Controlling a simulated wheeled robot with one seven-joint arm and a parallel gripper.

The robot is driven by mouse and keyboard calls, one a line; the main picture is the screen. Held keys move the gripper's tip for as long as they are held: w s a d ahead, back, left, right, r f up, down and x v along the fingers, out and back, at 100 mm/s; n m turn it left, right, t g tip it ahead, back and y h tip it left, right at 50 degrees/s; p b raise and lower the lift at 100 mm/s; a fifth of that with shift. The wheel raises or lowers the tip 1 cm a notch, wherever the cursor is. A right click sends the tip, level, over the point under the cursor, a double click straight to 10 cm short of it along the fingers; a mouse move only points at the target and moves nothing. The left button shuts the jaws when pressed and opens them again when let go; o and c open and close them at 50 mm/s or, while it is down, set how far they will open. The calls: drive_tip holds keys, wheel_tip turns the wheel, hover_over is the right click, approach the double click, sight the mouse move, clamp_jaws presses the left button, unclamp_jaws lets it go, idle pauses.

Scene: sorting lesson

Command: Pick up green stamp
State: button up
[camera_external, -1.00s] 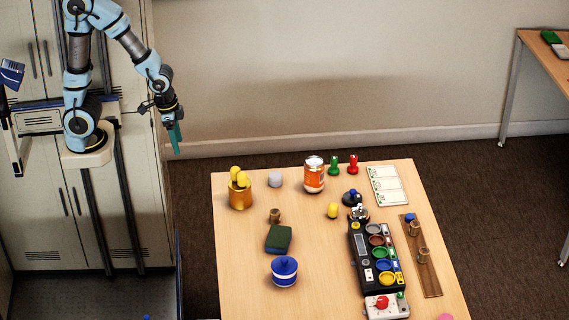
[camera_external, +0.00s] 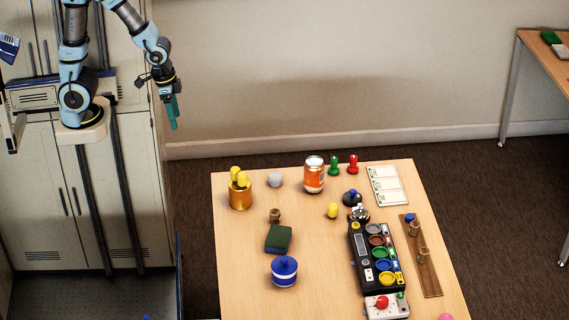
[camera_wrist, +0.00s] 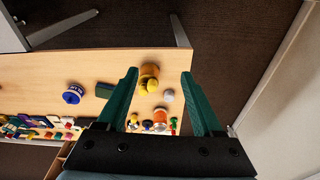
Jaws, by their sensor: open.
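The green stamp (camera_external: 333,166) stands upright near the far edge of the table, between the orange can (camera_external: 314,175) and the red stamp (camera_external: 353,165). In the wrist view the green stamp (camera_wrist: 173,122) is small, just right of the can (camera_wrist: 160,115). My gripper (camera_external: 173,125) hangs in the air left of the table's far left corner, well apart from the stamp. In the wrist view my gripper (camera_wrist: 160,73) is open, its teal fingers spread with nothing held.
A gold cup (camera_external: 240,197) with yellow-topped things and a grey lump (camera_external: 275,180) stand on the table's far left. A black tray of coloured pots (camera_external: 358,262), a wooden rack (camera_external: 431,280) and white cards (camera_external: 374,184) lie right. The front left tabletop (camera_external: 242,285) is bare.

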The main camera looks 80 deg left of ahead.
sight(334, 163)
idle(0.3)
